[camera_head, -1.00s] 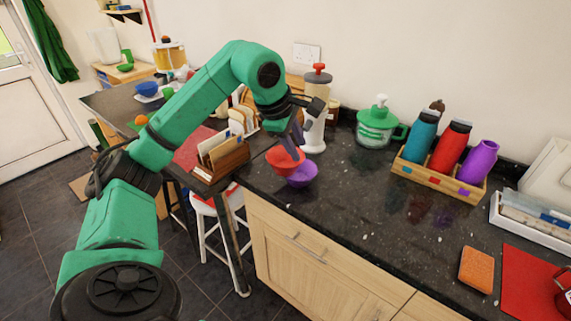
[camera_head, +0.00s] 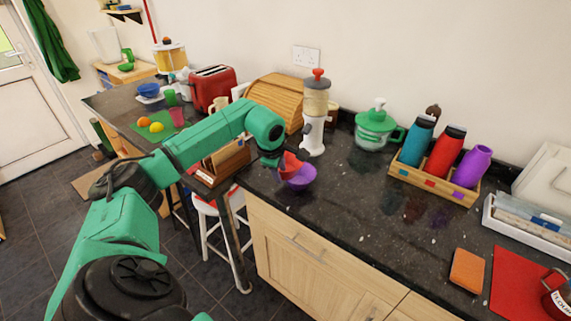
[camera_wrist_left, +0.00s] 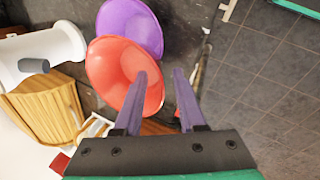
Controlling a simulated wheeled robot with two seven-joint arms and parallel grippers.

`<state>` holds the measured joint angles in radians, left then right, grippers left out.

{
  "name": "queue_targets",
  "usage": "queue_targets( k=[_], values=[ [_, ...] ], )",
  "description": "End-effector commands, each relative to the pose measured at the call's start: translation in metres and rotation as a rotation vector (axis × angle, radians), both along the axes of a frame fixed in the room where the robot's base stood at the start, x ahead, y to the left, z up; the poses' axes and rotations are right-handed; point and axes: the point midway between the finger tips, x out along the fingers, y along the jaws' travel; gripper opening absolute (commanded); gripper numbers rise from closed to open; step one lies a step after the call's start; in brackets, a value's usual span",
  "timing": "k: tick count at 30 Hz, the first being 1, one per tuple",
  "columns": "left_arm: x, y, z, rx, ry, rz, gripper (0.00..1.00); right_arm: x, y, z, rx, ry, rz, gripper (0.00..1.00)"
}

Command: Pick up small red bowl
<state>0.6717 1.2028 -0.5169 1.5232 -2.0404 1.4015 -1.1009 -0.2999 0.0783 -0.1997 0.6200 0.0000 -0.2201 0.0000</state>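The small red bowl (camera_head: 291,166) sits against the purple bowl (camera_head: 304,180) near the counter's left front edge in the head view. The red bowl is partly hidden by my left gripper (camera_head: 281,162), which is low at its near left side. In the left wrist view, the red bowl (camera_wrist_left: 112,68) overlaps the purple bowl (camera_wrist_left: 135,24). My left gripper (camera_wrist_left: 160,74) is open there. One finger crosses in front of the red bowl's inside and the other is outside its rim. I cannot tell whether either finger touches it. My right gripper is not in view.
A white and grey dispenser (camera_head: 314,130) stands behind the bowls. A wooden letter rack (camera_head: 226,162) is left of them, with a bread box (camera_head: 280,98) behind. The dark counter (camera_head: 345,205) right of the bowls is clear.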

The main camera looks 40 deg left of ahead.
Motion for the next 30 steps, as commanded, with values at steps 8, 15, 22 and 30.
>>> queue_targets(
  k=[8, 15, 22, 30],
  values=[
    [0.0000, -0.0002, -0.0001, -0.001, 0.000, 0.000, 0.00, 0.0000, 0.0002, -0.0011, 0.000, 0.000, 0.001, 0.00],
    [0.0000, -0.0003, 0.0003, -0.001, -0.001, 0.000, 0.00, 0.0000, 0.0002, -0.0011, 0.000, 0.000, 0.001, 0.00],
    [0.0000, -0.0003, 0.0005, -0.001, -0.001, 0.001, 0.00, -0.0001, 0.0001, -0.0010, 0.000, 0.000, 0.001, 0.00],
    [0.0001, -0.0004, 0.0006, -0.001, -0.001, 0.001, 0.00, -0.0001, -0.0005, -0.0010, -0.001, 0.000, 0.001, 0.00]
  ],
)
